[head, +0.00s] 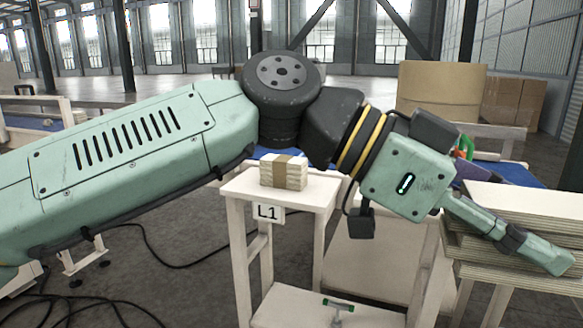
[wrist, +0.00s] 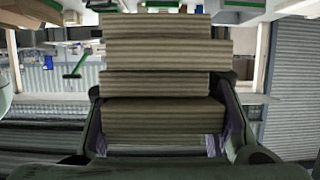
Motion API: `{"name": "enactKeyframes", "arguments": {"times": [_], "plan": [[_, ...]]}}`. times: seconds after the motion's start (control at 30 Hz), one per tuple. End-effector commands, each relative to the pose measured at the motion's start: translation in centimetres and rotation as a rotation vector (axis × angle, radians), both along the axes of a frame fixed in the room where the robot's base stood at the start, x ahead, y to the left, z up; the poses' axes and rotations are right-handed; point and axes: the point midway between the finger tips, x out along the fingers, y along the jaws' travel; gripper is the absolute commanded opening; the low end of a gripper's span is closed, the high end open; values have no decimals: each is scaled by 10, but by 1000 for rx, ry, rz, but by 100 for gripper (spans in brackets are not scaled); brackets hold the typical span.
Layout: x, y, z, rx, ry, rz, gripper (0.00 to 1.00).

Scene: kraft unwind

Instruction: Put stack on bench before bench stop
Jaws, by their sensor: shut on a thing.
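A stack of thick pale boards with brown layered edges (head: 515,205) is at the right of the head view. In the wrist view the stack (wrist: 157,80) fills the middle, its several layers slightly offset from one another. My gripper (head: 555,258) is in front of the stack's near side, and its two fingers (wrist: 165,140) are shut on the stack, one on each side. A white bench (head: 462,272) shows below the stack; I cannot tell whether the stack touches it. I cannot make out a bench stop.
A white stand labelled L1 (head: 240,187) carries a small banded bundle (head: 284,172), left of my wrist. Black cables (head: 165,262) lie on the floor at left.

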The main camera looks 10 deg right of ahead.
Motion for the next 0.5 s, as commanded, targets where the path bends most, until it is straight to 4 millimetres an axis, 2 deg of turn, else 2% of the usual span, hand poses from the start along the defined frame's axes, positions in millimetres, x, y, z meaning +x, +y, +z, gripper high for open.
{"name": "enactKeyframes", "arguments": {"times": [0.27, 0.37, 0.5], "plan": [[58, 35, 9, -10, 4, 113, 15], [89, 54, 10, -10, 5, 181, 15], [145, 92, 8, -12, 7, 320, 15]]}}
